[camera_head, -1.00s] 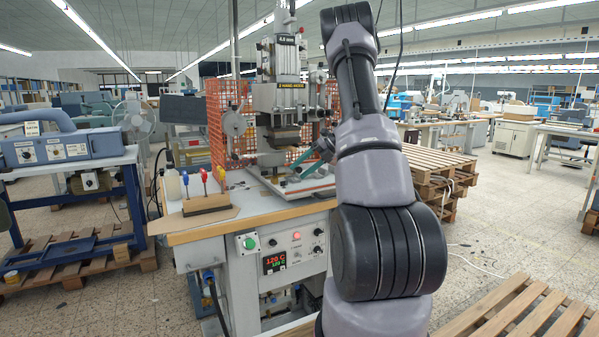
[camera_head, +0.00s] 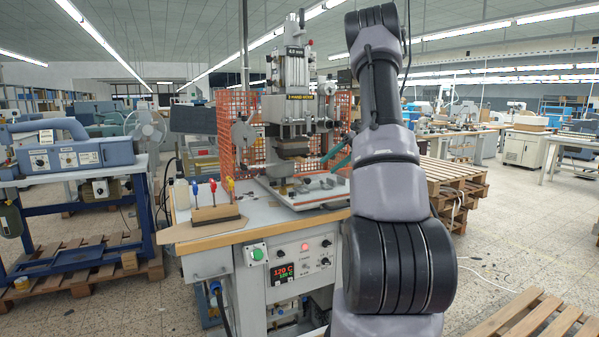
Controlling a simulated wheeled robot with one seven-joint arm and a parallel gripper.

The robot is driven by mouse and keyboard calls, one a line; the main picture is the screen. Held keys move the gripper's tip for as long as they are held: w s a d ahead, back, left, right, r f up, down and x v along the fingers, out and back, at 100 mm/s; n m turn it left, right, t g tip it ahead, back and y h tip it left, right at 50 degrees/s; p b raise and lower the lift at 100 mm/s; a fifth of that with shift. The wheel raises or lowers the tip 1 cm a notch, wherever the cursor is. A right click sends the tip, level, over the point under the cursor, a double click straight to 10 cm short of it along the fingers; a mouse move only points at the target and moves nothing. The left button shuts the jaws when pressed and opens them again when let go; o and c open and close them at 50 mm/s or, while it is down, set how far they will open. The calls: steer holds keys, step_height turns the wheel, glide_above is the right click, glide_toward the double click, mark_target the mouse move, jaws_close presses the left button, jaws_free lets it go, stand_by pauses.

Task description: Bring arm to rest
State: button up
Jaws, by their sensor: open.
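My arm (camera_head: 392,190) rises on the right of the view, bent at its top. My gripper (camera_head: 336,154) is mostly hidden behind the arm; only its teal fingers show past the arm's left edge. It is open. It appears just right of the foil stamping press (camera_head: 298,85), over the right part of the press table. I see nothing held, though the view is partly blocked. The press has a flat bed plate (camera_head: 300,203) on its table.
A wooden block with several coloured-handled tools (camera_head: 215,216) stands on the table's left. An orange mesh guard (camera_head: 228,130) flanks the press. Stacked pallets (camera_head: 455,190) are behind the arm at right; another pallet (camera_head: 535,318) lies front right.

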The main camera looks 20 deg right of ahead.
steer(key=s+a+r+n+g+h, duration=0.1)
steer(key=s+a+r+n+h, duration=0.1)
steer(key=s+a+r+n, duration=0.55)
steer(key=s+a+r+n+h, duration=0.1)
steer(key=s+a+r+n, duration=0.4)
steer(key=a+n, duration=0.45)
steer(key=s+a+n+t+h, duration=0.1)
steer(key=s+a+n+h, duration=0.1)
steer(key=s+a+n, duration=0.3)
steer(key=s+a+r+n+t+h, duration=0.1)
steer(key=s+a+n, duration=0.4)
steer(key=s+n, duration=0.6)
steer(key=shift+s+a+t+h, duration=0.3)
steer(key=shift+s+t+h, duration=0.15)
steer(key=shift+t, duration=0.25)
steer(key=shift+c, duration=0.4)
